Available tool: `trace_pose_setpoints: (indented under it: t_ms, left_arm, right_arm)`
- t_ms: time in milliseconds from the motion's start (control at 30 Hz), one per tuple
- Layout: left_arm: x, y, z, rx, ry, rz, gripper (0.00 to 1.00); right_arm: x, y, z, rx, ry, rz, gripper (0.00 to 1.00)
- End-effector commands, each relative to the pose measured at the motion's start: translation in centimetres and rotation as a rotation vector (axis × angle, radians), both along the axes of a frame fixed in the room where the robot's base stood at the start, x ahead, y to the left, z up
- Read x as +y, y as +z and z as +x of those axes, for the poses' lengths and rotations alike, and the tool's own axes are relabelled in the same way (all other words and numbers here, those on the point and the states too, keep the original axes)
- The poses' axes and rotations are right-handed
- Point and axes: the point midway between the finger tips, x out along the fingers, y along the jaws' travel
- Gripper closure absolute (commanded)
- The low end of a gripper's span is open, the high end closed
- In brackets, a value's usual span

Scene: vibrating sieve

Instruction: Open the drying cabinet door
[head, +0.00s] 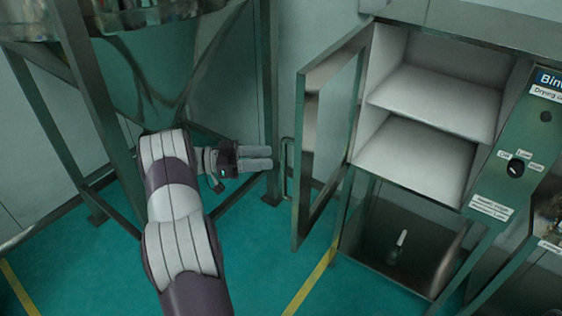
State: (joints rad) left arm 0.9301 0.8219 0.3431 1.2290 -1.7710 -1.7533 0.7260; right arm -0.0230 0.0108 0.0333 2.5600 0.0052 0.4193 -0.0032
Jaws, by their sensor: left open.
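The drying cabinet (483,211) stands at the right in the head view. Its metal-framed glass door (301,165) stands swung well out to the left, and the white shelves (432,100) inside are in plain view. The door's handle (286,168) is on the outer face, near the door's free edge. My left gripper (268,158) is just left of the handle, with its fingers pointing right towards it. The fingers are open and nothing shows between them. I cannot tell whether they touch the handle. My right gripper is out of view.
A metal hopper (150,70) on a steel frame (98,105) stands at the left, close to my left arm. A lower compartment with a dark glass front (400,235) is under the shelves. Green floor with a yellow line (312,280) lies free below the door.

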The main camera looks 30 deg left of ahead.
Motion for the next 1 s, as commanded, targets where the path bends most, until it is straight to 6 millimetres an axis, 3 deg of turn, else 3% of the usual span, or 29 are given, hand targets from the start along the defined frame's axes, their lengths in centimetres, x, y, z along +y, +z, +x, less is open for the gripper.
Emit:
trace_pose_setpoints:
  t_ms: [100, 300, 900, 1000]
  left_arm:
    - [2.6, -0.4, -1.9, -0.002, 0.003, 0.002, 0.59]
    - [4.9, -0.1, -3.8, -0.002, 0.0, 0.001, 0.59]
    - [5.2, 0.1, -4.1, -0.002, -0.001, 0.002, 0.59]
    - [6.2, -0.9, -2.9, -0.025, 0.071, 0.082, 0.59]
  right_arm:
    - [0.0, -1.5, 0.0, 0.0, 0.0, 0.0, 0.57]
    - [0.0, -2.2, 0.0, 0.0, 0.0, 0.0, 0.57]
    - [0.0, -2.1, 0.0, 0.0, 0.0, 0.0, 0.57]
    - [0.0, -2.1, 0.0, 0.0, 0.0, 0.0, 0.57]
